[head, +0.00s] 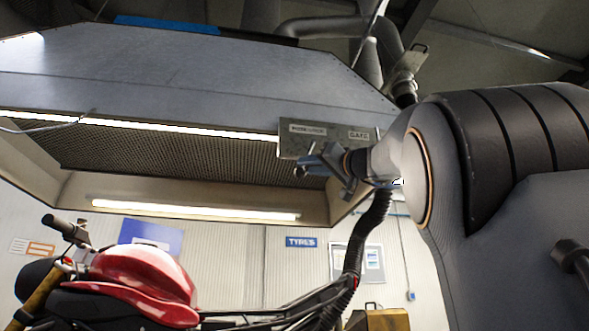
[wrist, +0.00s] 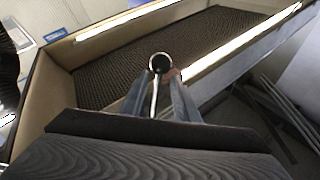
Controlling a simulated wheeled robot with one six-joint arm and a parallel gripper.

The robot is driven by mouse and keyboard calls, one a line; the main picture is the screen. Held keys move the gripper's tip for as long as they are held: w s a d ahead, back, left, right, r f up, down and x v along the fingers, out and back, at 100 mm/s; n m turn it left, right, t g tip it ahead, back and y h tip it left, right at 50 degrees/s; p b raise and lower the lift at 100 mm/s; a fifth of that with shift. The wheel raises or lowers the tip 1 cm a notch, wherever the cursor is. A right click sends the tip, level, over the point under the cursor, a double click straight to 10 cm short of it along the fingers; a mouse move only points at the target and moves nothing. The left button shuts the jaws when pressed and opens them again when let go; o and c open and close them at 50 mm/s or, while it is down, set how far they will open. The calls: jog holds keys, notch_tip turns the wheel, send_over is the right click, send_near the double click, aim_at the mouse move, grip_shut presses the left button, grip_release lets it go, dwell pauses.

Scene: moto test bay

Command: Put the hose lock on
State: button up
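A grey panel (head: 291,142) with two pale labels hangs at the hood's front edge in the head view. In the wrist view the two blue-grey fingers of my gripper (wrist: 158,80) are a little apart. A round, dark-centred piece with a bright rim (wrist: 160,63) and a pale stem show between their tips; I cannot tell whether they touch it. I cannot make out a hose lock for certain.
The large grey hood (head: 180,75) with lit strips spans the upper left. A black corrugated hose (head: 357,245) hangs close below my gripper. A red motorcycle (head: 140,275) stands at lower left. A blue TYRES sign (head: 301,242) is on the wall.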

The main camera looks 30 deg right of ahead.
jog(key=p+x, duration=0.5)
jog(key=x, duration=0.3)
jog(key=shift+d+r+p, duration=0.2)
jog(key=shift+r+p, duration=0.05)
jog(key=shift+p, duration=0.1)
jog(key=shift+f, duration=0.1)
grip_shut()
